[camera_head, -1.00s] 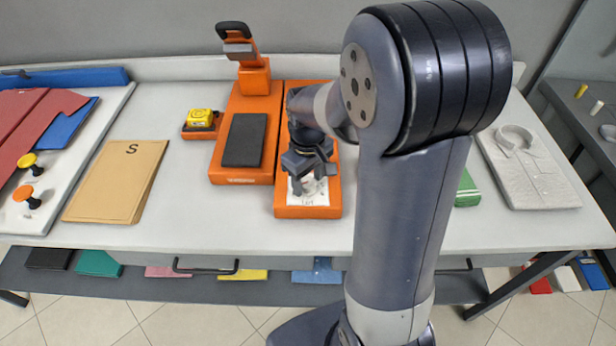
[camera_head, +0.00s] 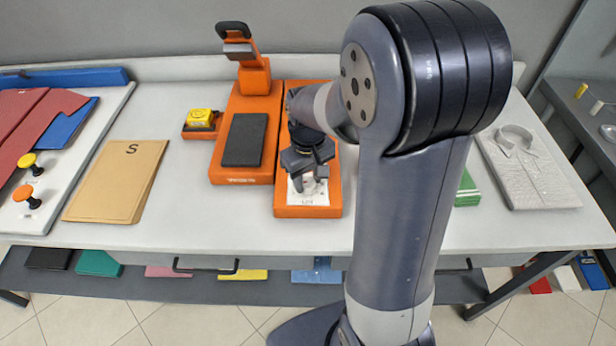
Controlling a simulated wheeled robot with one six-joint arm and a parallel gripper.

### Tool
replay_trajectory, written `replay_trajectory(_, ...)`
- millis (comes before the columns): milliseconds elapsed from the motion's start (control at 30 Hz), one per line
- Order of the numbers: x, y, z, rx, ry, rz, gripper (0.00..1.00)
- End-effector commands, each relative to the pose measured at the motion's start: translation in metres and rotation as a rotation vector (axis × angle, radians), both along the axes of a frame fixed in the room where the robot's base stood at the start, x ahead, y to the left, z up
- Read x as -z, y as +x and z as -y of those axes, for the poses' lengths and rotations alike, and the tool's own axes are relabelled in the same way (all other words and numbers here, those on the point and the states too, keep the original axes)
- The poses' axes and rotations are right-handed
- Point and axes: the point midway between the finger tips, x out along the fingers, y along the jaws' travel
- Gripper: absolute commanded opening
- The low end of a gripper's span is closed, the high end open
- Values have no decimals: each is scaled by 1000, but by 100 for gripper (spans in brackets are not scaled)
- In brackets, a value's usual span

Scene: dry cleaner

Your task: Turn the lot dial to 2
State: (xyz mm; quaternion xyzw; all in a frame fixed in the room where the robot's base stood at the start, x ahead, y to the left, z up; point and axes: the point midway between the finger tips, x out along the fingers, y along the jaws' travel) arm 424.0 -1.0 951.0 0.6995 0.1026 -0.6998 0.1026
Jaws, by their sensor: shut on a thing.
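The lot dial (camera_head: 308,186) is a small pale knob on a white label plate at the front of an orange panel (camera_head: 308,212). My gripper (camera_head: 309,176) points down over it from behind and is shut on the dial. The fingers cover most of the dial, so its pointer and the numbers around it cannot be read. My arm hides the right and rear parts of the panel.
An orange press with a dark pad (camera_head: 245,140) stands just left of the panel. A yellow tape item (camera_head: 201,118), a tan envelope marked S (camera_head: 118,180) and orange and yellow stamps lie left. A folded shirt (camera_head: 525,170) lies right.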

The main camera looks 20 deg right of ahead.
Motion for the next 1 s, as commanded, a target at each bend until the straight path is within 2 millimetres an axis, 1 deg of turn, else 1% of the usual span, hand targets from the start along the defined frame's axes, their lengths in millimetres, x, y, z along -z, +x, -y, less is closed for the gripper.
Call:
replay_trajectory(400,0,0,0,346,0,1,13)
replay_trajectory(600,-1,1,0,477,0,2,13)
replay_trajectory(800,-1,1,0,561,0,2,13)
replay_trajectory(1000,-1,1,0,599,0,2,13)
